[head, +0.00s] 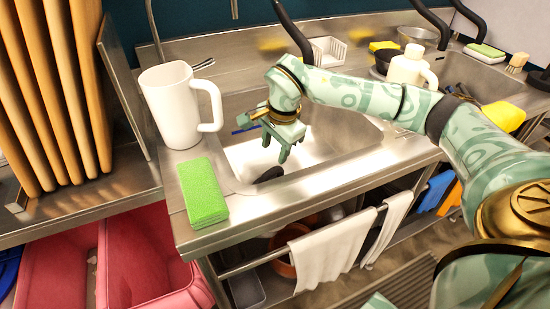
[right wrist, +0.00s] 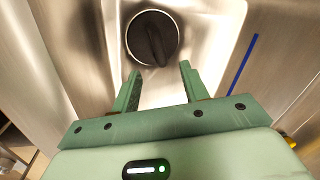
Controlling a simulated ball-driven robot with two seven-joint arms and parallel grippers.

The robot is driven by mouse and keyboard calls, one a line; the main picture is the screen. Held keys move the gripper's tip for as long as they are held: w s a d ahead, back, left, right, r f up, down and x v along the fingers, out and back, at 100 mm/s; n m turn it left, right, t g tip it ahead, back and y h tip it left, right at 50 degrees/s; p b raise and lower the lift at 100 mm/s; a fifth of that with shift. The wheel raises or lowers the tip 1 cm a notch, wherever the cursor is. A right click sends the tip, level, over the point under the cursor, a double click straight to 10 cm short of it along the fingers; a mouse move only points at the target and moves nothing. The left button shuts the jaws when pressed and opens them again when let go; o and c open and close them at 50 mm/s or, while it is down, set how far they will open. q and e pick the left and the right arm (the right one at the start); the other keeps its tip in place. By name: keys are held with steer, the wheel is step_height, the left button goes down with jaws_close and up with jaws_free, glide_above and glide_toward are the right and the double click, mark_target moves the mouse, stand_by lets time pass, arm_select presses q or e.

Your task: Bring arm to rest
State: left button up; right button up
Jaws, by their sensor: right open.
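My right arm (head: 365,95) reaches in from the right over the metal sink counter. Its gripper (head: 268,148) is above the left sink basin (head: 340,152), pointing down. In the right wrist view the two green fingers (right wrist: 160,85) are apart with nothing between them. A round black object (right wrist: 152,38) lies just beyond the fingertips in the basin, apart from them. It also shows as a dark shape in the head view (head: 270,174). My left gripper is not in view.
A white pitcher (head: 176,108) and a green sponge (head: 203,192) stand left of the basin. A blue stick (right wrist: 243,65) lies in the basin. A white jug (head: 407,68) stands behind my right arm. White towels (head: 333,252) hang below the counter front.

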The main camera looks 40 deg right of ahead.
steer(key=shift+s+r+p, duration=0.2)
steer(key=shift+r+p, duration=0.05)
steer(key=shift+r, duration=0.6)
steer(key=shift+s+r+p, duration=0.15)
steer(key=shift+r+p, duration=0.05)
steer(key=shift+r, duration=0.65)
